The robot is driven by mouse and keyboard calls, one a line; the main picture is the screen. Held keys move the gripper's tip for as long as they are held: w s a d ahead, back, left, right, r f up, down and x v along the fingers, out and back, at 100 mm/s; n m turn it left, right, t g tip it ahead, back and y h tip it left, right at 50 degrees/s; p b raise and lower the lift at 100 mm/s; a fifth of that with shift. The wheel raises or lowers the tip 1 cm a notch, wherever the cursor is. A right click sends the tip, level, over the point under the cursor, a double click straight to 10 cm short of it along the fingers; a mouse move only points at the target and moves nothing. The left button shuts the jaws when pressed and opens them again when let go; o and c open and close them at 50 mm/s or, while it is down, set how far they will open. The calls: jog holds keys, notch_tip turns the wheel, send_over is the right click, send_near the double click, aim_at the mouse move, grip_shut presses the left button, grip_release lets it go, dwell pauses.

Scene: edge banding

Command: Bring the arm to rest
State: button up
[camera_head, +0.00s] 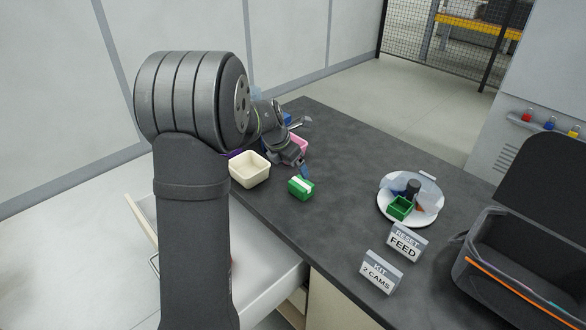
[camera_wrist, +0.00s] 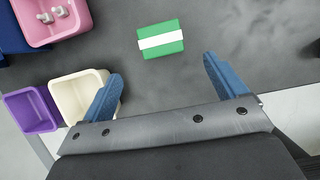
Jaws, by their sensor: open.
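My gripper (camera_wrist: 165,85) is in the wrist view with its two blue fingers spread apart and nothing between them. In the head view my arm reaches over the dark table (camera_head: 330,220), and my gripper (camera_head: 300,150) is partly hidden behind its own links, above the bins. A green box with a white band (camera_wrist: 160,40) lies on the table beyond the fingertips and apart from them.
A cream bin (camera_head: 250,168), a purple bin (camera_wrist: 28,110) and a pink bin (camera_wrist: 50,30) holding small grey parts stand close together. A round white tray (camera_head: 425,213) with a green container, two signs (camera_head: 407,242) and an open dark case (camera_head: 520,260) are to the right. The table's middle is clear.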

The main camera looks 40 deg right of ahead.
aim_at(301, 183)
jog(key=shift+f, duration=0.1)
jog(key=x, duration=1.2)
notch_tip(301, 183, up, 2)
jog(key=shift+r, duration=0.55)
jog(key=shift+f, duration=0.1)
